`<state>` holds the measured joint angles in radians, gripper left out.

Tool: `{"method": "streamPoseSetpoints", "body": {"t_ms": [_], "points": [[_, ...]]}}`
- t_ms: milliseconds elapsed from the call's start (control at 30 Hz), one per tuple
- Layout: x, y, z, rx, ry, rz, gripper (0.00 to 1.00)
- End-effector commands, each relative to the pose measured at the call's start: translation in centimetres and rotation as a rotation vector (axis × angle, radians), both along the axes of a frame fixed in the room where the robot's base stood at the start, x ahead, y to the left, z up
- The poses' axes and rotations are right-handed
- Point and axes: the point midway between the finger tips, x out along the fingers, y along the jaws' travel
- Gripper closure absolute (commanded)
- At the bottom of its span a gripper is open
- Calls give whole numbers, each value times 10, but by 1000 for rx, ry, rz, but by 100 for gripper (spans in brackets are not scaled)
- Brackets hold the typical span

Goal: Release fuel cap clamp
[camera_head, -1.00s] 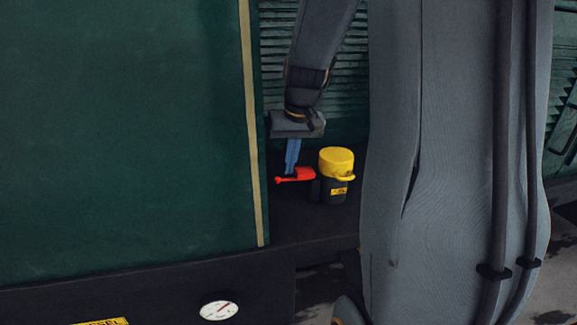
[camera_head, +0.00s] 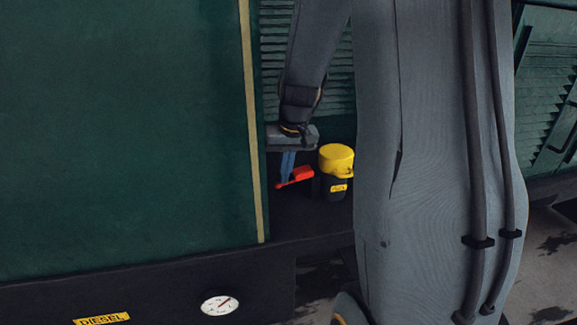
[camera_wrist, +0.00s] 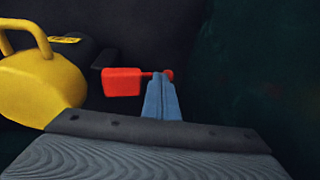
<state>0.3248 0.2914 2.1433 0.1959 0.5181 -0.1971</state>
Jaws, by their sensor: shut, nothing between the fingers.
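The red clamp lever (camera_head: 297,176) sits just left of the yellow fuel cap (camera_head: 337,159), which tops a short black filler neck (camera_head: 333,188) with a small yellow label. My gripper (camera_head: 286,181) points down with its blue fingers together and empty. Its tips are at the thin left end of the lever. In the wrist view the fingertips (camera_wrist: 158,76) overlap the lever's thin rod, between its wide red block (camera_wrist: 121,82) and its small red knob (camera_wrist: 168,75). I cannot tell whether they touch. The yellow cap (camera_wrist: 42,85) with its looped handle is at the left.
A large dark green panel (camera_head: 125,130) with a tan edge strip stands close left of my gripper. Louvred green panels (camera_head: 335,70) are behind. A dark ledge (camera_head: 300,222) lies below, with a white gauge (camera_head: 220,306) and a yellow DIESEL plate (camera_head: 102,319) lower left.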

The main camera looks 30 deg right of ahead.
Motion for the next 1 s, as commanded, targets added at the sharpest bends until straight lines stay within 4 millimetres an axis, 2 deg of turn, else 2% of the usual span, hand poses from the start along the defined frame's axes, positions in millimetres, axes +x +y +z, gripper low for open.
{"method": "streamPoseSetpoints", "body": {"t_ms": [267, 367, 733, 1000], "points": [[-2, 0, 0, 2, 6, 1, 100], [-4, 0, 9, 1, 3, 0, 100], [-14, -3, 63, -1, -2, 0, 100], [-18, -3, 77, 0, -1, -1, 100]]}}
